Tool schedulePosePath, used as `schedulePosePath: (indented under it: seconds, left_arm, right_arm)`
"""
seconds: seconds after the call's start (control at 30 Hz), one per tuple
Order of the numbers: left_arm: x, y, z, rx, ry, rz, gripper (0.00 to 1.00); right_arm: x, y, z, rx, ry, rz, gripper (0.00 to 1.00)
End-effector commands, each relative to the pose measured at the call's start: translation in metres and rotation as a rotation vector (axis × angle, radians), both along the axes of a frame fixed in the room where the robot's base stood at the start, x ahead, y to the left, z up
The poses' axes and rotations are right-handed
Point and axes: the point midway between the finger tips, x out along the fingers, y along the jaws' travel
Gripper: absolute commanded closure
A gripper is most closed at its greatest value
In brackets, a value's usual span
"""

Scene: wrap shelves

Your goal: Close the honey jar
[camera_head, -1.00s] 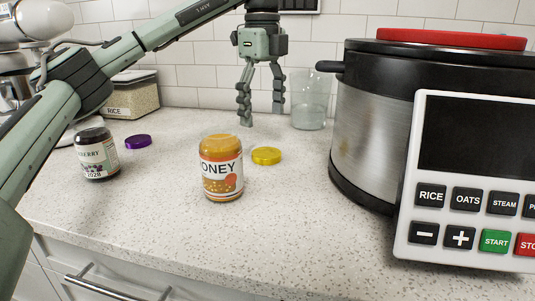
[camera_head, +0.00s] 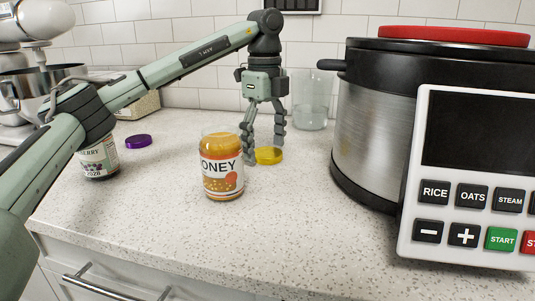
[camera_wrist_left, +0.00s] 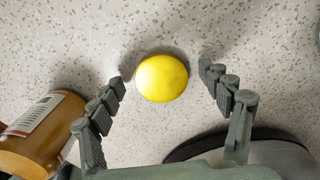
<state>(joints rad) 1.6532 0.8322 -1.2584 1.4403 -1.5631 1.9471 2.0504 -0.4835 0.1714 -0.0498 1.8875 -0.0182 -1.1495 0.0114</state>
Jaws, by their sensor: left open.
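The honey jar (camera_head: 222,168) stands upright and uncapped on the counter, orange with a HONEY label. It also shows at the left edge of the left wrist view (camera_wrist_left: 38,135). A yellow lid (camera_head: 268,156) lies on the counter behind and to the right of the jar. In the left wrist view the yellow lid (camera_wrist_left: 162,78) lies between and just beyond the fingertips. My left gripper (camera_head: 263,156) points down, open and empty, above the lid, its fingers partly in front of it. The right gripper is not in view.
A dark berry jar (camera_head: 99,160) and a purple lid (camera_head: 138,141) are at left, the jar partly hidden by my arm. A glass (camera_head: 312,100) stands behind. A large cooker (camera_head: 365,135) blocks the right. The front counter is clear.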

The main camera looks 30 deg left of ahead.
Motion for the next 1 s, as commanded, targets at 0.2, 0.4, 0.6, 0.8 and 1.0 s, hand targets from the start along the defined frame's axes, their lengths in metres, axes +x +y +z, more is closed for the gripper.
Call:
schedulePosePath:
  seconds: [0.2,0.4,0.6,0.8,1.0]
  left_arm:
    - [0.0000,0.0002,0.0000,0.000,0.000,0.000,0.22]
    - [0.0000,0.0002,0.0001,0.000,0.000,0.000,0.38]
    - [-0.0001,0.0002,0.0002,0.000,0.000,0.000,0.55]
    - [0.0000,0.0001,0.0003,0.000,0.000,0.000,0.55]
    - [0.0002,0.0001,0.0039,0.000,0.000,0.000,0.55]
  right_arm:
    - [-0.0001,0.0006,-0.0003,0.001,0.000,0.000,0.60]
    - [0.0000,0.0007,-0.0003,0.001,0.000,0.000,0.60]
    - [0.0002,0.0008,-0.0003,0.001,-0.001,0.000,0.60]
    - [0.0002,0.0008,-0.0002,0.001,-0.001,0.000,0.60]
    - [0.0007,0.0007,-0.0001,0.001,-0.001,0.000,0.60]
